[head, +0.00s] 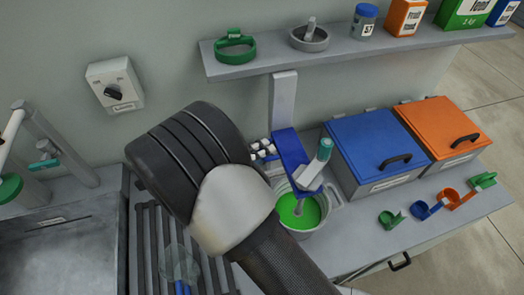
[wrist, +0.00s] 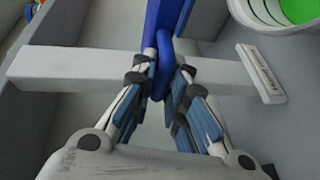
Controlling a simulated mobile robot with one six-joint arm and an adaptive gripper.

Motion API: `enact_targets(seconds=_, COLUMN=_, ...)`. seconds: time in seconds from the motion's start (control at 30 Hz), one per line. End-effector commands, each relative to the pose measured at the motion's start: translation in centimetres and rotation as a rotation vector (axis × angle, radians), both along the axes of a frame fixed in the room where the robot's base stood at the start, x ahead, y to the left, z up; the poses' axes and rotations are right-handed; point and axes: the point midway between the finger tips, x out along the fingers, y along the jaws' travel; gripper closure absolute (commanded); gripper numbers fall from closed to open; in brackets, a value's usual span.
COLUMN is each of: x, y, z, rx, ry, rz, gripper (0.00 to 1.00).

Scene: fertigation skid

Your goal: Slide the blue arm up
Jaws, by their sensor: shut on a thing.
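The blue arm (head: 289,150) juts out from a light grey upright post (head: 284,100) on the counter. At its front end it carries a stirrer with a teal top (head: 325,149), whose lower end reaches into a bucket of green liquid (head: 300,212). In the wrist view my gripper (wrist: 167,80) is shut on the blue part of the arm (wrist: 168,22), close against the post (wrist: 85,70). A rounded blue loop (wrist: 247,58) shows by the fingers. In the head view my own arm hides the gripper.
A blue-lidded bin (head: 375,145) and an orange-lidded bin (head: 438,125) stand right of the bucket. A shelf (head: 300,62) with a mortar and containers runs above the post. Small coloured scoops (head: 420,208) lie at the counter's right. A dark slatted rack (head: 160,240) is at left.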

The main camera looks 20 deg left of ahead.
Motion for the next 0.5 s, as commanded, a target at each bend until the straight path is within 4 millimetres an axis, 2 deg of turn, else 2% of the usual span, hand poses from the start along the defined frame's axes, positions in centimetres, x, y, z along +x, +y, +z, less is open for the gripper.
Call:
enact_targets(seconds=0.27, x=-0.1, y=0.0, z=-0.1, rx=0.001, ry=0.009, rz=0.001, gripper=1.0)
enact_targets(seconds=0.37, x=-0.1, y=0.0, z=0.9, rx=0.001, ry=0.009, rz=0.002, gripper=1.0)
enact_targets(seconds=0.5, x=-0.1, y=0.0, z=3.8, rx=0.002, ry=0.003, rz=0.0, gripper=1.0)
